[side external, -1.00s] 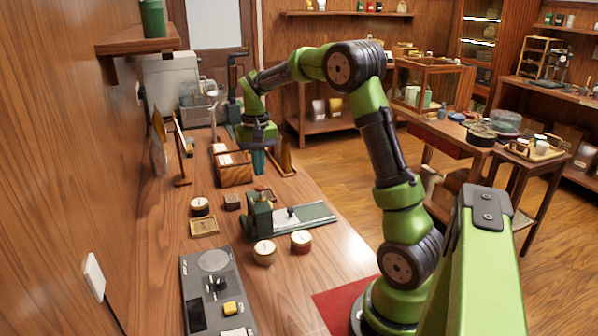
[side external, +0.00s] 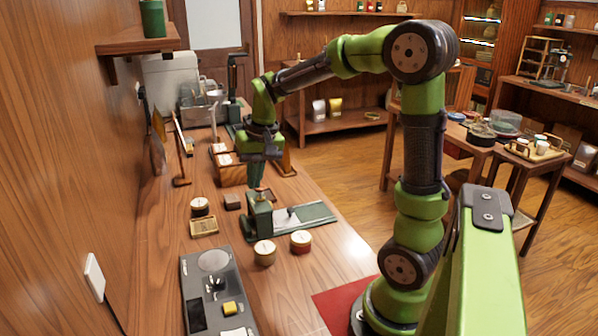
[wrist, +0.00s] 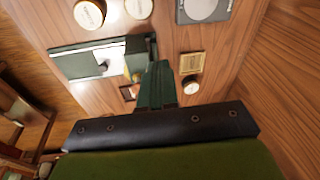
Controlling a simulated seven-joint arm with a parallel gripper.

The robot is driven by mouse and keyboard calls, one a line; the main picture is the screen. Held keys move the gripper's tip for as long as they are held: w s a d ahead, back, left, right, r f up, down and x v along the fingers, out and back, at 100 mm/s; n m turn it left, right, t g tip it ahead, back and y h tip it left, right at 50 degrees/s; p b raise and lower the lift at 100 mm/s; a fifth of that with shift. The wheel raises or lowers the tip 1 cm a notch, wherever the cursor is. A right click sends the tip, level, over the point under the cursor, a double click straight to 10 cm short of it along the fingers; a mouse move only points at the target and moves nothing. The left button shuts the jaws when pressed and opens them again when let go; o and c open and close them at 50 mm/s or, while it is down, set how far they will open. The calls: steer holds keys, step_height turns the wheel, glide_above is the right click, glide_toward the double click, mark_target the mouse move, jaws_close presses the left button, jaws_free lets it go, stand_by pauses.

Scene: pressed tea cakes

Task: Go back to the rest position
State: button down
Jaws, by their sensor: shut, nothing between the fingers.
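My gripper (side external: 256,184) hangs over the long wooden bench (side external: 160,275), its fingers together and empty. In the side view it points down just behind the green press-like device (side external: 259,215), in front of the wooden box (side external: 232,176). In the wrist view the shut fingers of my gripper (wrist: 157,85) show dark green in the middle, partly covering the device and things near it. I cannot tell how far the fingertips are above the bench.
Round tins (side external: 265,252) (side external: 301,241) stand in front of the device, another tin (side external: 200,206) to its left. A grey panel (side external: 212,290) lies at the near end. A wooden wall (side external: 60,180) bounds the left; open floor (side external: 340,175) lies right.

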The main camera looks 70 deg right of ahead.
steer(key=s+a+r+n+t+y, duration=0.1)
steer(key=s+a+r+n+t, duration=0.2)
steer(key=s+a, duration=0.9)
step_height(320, 180, up, 2)
steer(key=shift+a+r+n+t+y, duration=0.1)
steer(key=shift+a+n+t+y, duration=0.3)
steer(key=shift+a+t, duration=0.6)
steer(key=shift+a, duration=0.1)
